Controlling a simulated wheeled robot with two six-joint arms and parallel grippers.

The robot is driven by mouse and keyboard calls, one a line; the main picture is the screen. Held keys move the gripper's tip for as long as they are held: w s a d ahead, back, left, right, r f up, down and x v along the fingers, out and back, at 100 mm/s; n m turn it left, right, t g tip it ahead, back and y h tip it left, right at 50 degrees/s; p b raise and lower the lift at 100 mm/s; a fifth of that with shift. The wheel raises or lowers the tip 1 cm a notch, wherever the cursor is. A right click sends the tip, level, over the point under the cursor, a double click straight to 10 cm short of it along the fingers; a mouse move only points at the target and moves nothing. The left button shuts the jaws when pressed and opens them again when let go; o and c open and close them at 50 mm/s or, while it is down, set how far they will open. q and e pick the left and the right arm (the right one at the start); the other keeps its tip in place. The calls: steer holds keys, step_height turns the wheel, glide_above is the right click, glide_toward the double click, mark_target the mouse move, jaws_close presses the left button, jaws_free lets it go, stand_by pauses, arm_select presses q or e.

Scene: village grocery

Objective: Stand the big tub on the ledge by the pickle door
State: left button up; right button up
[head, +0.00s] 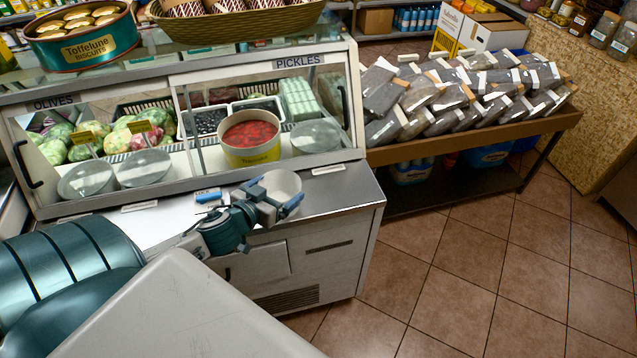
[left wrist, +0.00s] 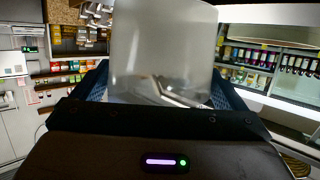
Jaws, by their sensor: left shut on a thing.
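My left gripper (head: 268,203) is shut on a whitish, see-through tub (head: 283,184). The tub is upright in front of the case, over the steel ledge (head: 342,190); I cannot tell whether its base touches. In the left wrist view the tub (left wrist: 163,45) fills the space between the two blue fingers. The pickle door (head: 300,90) is the right-hand glass front under the PICKLES sign (head: 298,61). Behind the ledge's right half stands a round container of red food (head: 250,134) with a yellow label. My right gripper is not in view.
The OLIVES side (head: 55,102) of the case is at left, with clear round tubs (head: 87,179) inside. A small blue object (head: 208,197) lies on the ledge left of my gripper. A biscuit tin (head: 82,38) and basket (head: 240,22) stand on top.

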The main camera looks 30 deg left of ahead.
arm_select(q)
steer(key=w+d+f+p, duration=0.1)
steer(key=w, duration=0.3)
steer(key=w+d+f+p, duration=0.1)
steer(key=w+p, duration=0.1)
steer(key=w, duration=0.2)
steer(key=w+d+f+p, duration=0.1)
steer(key=w+d+f, duration=0.1)
steer(key=w, duration=0.2)
steer(key=shift+f, duration=0.35)
steer(key=o, duration=0.6)
steer(key=shift+f, duration=0.1)
